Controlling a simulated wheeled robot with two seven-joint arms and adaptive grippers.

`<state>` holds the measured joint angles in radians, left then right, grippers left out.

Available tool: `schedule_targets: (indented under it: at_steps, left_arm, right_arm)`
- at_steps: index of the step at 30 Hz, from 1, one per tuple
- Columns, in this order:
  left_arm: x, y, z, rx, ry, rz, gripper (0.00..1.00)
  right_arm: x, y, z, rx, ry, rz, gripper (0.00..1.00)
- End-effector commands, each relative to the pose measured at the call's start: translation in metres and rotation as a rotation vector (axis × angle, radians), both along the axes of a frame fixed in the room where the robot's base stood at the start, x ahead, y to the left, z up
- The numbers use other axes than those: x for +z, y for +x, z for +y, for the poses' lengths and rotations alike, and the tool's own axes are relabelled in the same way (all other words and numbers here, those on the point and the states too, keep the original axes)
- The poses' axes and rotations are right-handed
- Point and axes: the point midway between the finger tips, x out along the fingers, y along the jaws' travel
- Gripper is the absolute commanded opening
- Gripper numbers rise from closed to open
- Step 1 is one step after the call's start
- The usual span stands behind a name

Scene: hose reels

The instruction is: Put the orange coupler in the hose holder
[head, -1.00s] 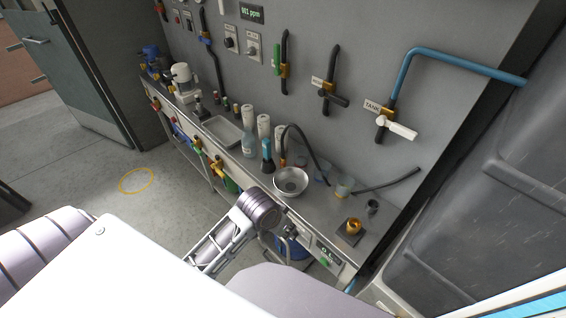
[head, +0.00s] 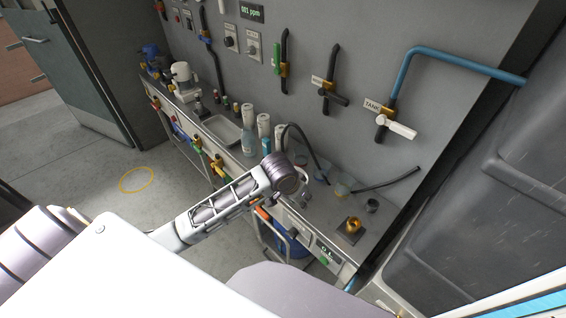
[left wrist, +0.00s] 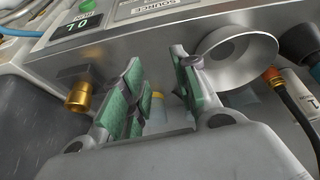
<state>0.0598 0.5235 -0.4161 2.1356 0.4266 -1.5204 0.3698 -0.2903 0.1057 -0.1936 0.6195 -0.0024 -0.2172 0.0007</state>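The orange coupler (left wrist: 271,73) sits on the end of a black hose (left wrist: 291,103) at the right of the left wrist view. In the head view the black hose (head: 311,146) arches up, but its coupler end is hidden behind my left wrist. My left gripper (left wrist: 158,88) is open and empty, its green-padded fingers apart, beside a metal funnel bowl (left wrist: 238,58). The coupler is off to the right of the fingers, apart from them. In the head view my left arm covers the bowl and most of the gripper. I cannot tell which fitting is the hose holder.
A brass fitting on a square plate (head: 351,227) and a small dark cup (head: 371,205) stand at the bench's right end. Several bottles (head: 264,126) stand left of the hose. A metal tray (head: 223,130) lies farther left. Wall valves (head: 384,120) stick out behind.

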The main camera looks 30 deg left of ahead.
Motion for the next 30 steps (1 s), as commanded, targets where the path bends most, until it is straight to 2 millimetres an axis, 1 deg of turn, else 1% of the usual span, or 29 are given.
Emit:
schedule_targets:
  at_steps: [1,11,17,26,30]
  left_arm:
    - [0.002,0.006,0.003,0.003,0.006,-0.003,0.3]
    - [0.013,0.039,0.023,0.048,0.022,0.006,0.3]
    - [0.023,0.059,0.04,0.09,0.031,0.009,0.3]
    - [0.041,0.089,0.073,0.17,0.044,0.012,0.3]
    - [0.052,0.102,0.091,0.215,0.048,0.013,0.3]
  right_arm:
    - [0.0,0.0,0.0,0.0,0.0,0.0,0.0]
    - [0.0,0.0,0.0,0.0,0.0,0.0,0.0]
    - [0.0,0.0,0.0,0.0,0.0,0.0,0.0]
    - [0.0,0.0,0.0,0.0,0.0,0.0,0.0]
    - [0.0,0.0,0.0,0.0,0.0,0.0,0.0]
